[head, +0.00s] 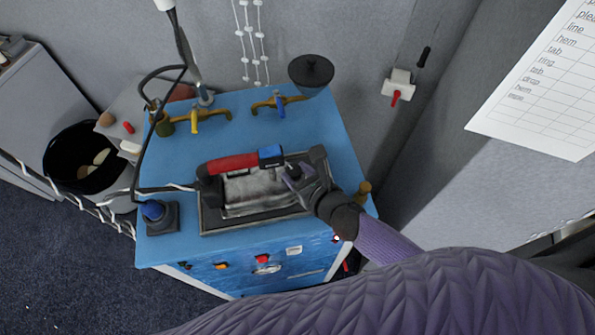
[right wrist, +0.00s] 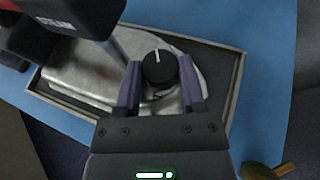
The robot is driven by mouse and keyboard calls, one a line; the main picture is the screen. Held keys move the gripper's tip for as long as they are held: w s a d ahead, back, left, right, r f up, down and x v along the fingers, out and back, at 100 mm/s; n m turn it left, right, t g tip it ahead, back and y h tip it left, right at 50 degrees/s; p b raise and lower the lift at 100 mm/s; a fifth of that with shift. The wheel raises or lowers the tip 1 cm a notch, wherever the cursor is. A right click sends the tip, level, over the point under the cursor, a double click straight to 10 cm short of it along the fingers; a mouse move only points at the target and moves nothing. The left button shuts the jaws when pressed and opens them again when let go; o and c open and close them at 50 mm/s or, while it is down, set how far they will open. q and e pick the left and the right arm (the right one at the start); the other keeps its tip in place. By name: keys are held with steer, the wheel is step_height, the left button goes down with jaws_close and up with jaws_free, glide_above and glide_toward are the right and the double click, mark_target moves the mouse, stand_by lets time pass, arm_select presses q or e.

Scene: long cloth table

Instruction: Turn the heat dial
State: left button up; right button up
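A steam iron with a red handle (head: 232,163) and a blue part (head: 270,156) lies on a dark framed rest (head: 212,222) on the blue table. The heat dial (right wrist: 158,68) is a round black knob with a white pointer mark, pointing nearly straight up in the right wrist view. My right gripper (head: 296,174) reaches over the right end of the iron. In the right wrist view, its two purple fingers (right wrist: 160,85) stand on either side of the dial, close to it, with a slight gap at the right. My left gripper is not in view.
A black cable (head: 139,165) runs left of the iron. A black bin (head: 82,158) stands further left.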

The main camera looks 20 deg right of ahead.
jaws_close()
